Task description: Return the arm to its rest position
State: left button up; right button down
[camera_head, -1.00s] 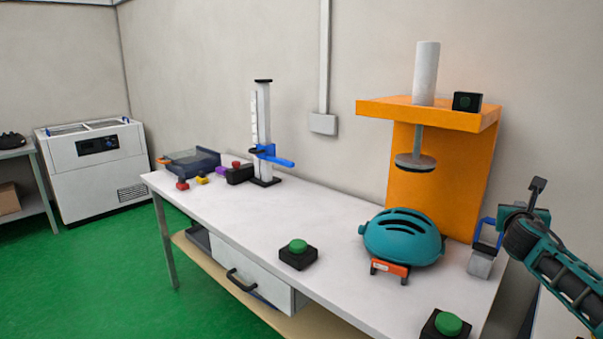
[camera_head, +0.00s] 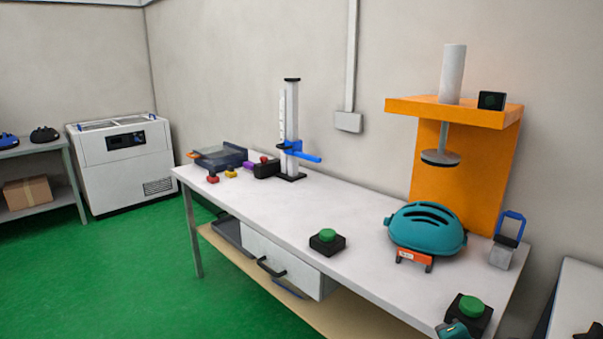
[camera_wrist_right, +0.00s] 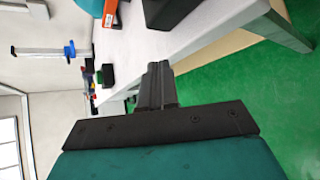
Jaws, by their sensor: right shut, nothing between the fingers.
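My right gripper (camera_wrist_right: 158,72) is shut and empty in the right wrist view, its dark fingers pressed together. It is clear of the table, beside the white table's edge. A small teal piece of my arm (camera_head: 455,330) shows at the bottom right of the head view, next to a green button on a black base (camera_head: 470,312). My left gripper is not in view.
Green floor (camera_head: 110,270) lies open at left.

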jog(key=s+a+f+m+y, duration=0.2)
jog(key=s+a+m, duration=0.6)
jog(key=s, duration=0.4)
jog(key=s+a+f+m+g+y, duration=0.1)
jog(key=s+a+f+m+y, duration=0.1)
jog(key=s+a+f+m, duration=0.3)
jog(key=s+a+m, duration=0.3)
jog(key=s+m, duration=0.2)
jog(key=s, duration=0.1)
jog(key=shift+s+a+f+m+y, duration=0.15)
jog(key=shift+s+a+m+y, duration=0.15)
jog(key=shift+s, duration=0.05)
